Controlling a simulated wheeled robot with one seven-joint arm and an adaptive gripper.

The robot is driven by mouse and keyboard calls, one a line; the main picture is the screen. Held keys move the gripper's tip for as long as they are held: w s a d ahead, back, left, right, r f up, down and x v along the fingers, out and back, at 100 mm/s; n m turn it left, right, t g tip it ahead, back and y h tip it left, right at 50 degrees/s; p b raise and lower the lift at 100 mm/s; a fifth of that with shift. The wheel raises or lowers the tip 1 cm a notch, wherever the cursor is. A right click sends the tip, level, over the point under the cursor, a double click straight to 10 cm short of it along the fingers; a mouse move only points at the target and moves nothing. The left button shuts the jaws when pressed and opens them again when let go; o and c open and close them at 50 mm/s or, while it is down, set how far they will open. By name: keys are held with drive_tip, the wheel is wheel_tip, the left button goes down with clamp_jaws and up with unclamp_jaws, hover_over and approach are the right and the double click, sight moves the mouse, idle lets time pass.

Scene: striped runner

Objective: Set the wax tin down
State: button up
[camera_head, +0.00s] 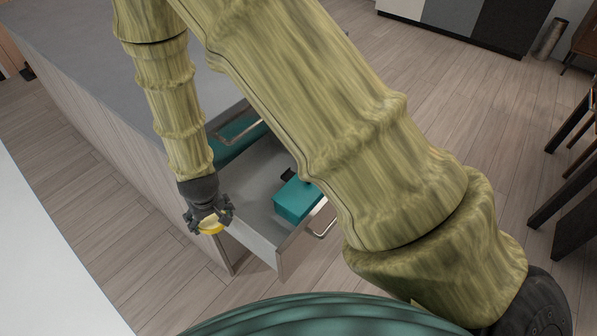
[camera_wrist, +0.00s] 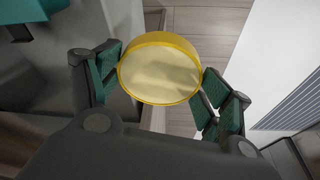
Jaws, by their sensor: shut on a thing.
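The wax tin (camera_wrist: 160,74) is a round yellow tin with a pale flat face, seen in the wrist view between the green-padded fingers of my gripper (camera_wrist: 163,86). The fingers are shut on its two sides. In the head view the tin (camera_head: 211,228) shows as a small yellow piece at the end of my gripper (camera_head: 209,218). My gripper holds it at the left outer edge of an open grey drawer (camera_head: 262,240), in the air. The tin's far side is hidden.
The open drawer holds a teal box (camera_head: 296,201) and a small dark item (camera_head: 287,175). A grey counter (camera_head: 70,40) runs along the left above the drawers. A white surface (camera_head: 40,270) lies at the lower left. Wood floor (camera_head: 105,203) shows between them.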

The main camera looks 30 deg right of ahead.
sight(247, 220)
drive_tip(key=w+d+n+b, duration=0.1)
drive_tip(key=b, duration=0.1)
drive_tip(key=w+d+n+b, duration=0.1)
drive_tip(key=d+n+b, duration=0.1)
drive_tip(key=w+d+n+y+b, duration=0.1)
drive_tip(key=w+n+b, duration=0.1)
drive_tip(key=b, duration=0.1)
drive_tip(key=shift+w+d+f, duration=0.1)
drive_tip(key=shift+d+f, duration=0.15)
drive_tip(key=shift+f, duration=0.05)
drive_tip(key=w+d+n+g+y+b, duration=0.1)
drive_tip(key=w+d+n+b, duration=0.1)
drive_tip(key=d+n+b, duration=0.5)
drive_tip(key=shift+m, duration=0.8)
drive_tip(key=f, duration=0.6)
drive_tip(key=f+b, duration=0.1)
drive_tip(key=f, duration=1)
drive_tip(key=shift+d+f, duration=0.35)
drive_tip(key=shift+d, duration=0.05)
drive_tip(key=shift+f, duration=0.15)
drive_tip(key=o, duration=1.1)
drive_tip(key=p+v, duration=0.1)
drive_tip(key=v, duration=1.1)
drive_tip(key=shift+w+d+p, duration=0.15)
drive_tip(key=shift+w+p, duration=0.1)
drive_tip(key=shift+p, duration=0.15)
